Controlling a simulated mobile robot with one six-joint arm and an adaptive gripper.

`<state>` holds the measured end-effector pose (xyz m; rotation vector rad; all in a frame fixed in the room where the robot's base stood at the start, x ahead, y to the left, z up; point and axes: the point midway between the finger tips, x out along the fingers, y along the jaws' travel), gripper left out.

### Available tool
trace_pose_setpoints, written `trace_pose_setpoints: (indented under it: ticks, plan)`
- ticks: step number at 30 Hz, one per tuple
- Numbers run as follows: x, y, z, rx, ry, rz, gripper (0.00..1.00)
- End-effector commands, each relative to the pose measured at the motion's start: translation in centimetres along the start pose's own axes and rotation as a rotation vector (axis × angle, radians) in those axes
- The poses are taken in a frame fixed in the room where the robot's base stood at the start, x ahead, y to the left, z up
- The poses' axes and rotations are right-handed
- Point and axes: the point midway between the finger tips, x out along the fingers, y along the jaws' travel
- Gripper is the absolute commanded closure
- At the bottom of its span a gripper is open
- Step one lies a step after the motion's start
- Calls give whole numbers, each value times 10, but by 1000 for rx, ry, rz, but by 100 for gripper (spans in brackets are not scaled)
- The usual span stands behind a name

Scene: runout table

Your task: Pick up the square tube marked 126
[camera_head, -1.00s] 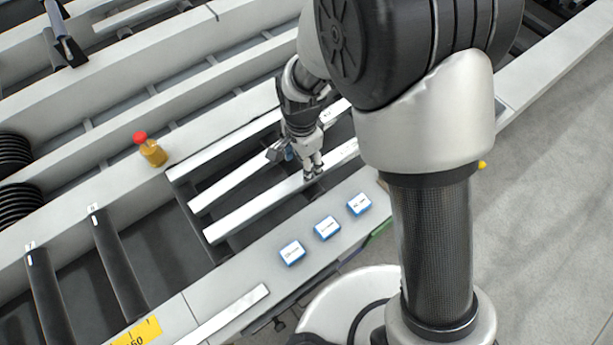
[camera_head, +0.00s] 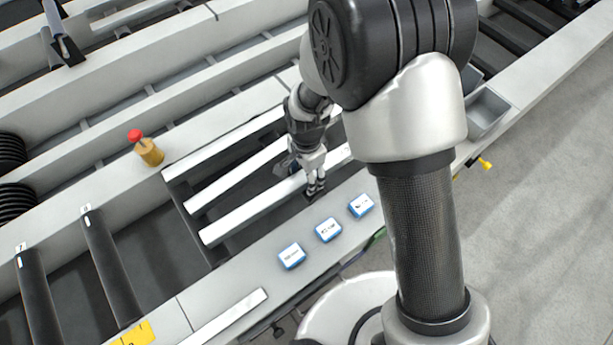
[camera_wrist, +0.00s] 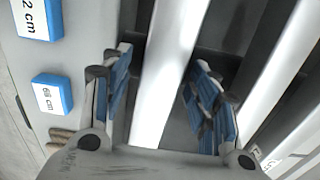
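Three pale square tubes lie side by side on the runout table: the nearest (camera_head: 250,218), the middle (camera_head: 235,180) and the farthest (camera_head: 222,147). My gripper (camera_head: 316,188) is at the right part of the nearest tube. In the wrist view my gripper (camera_wrist: 160,105) is open, with a blue-padded finger on each side of one pale tube (camera_wrist: 168,70) and gaps showing between pads and tube. Two more pale bars lie to the right in that view. A small mark shows at lower right, but I cannot read 126 on any tube.
Three blue-edged label blocks (camera_head: 292,256) sit on the table's near rail (camera_head: 240,282). An amber bottle-like object with a red top (camera_head: 149,152) stands on the far rail. Dark rollers (camera_head: 110,262) are at left. A grey tray (camera_head: 487,112) is at right.

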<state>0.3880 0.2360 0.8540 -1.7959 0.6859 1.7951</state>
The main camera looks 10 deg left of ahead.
Motion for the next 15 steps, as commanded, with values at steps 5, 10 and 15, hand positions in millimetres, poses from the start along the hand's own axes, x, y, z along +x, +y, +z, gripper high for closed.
trace_pose_setpoints:
  ticks: [5,10,15]
  plan:
    - [0,0,0,0,0,0,59]
    - [0,0,0,0,0,0,71]
    - [0,0,0,0,0,1,82]
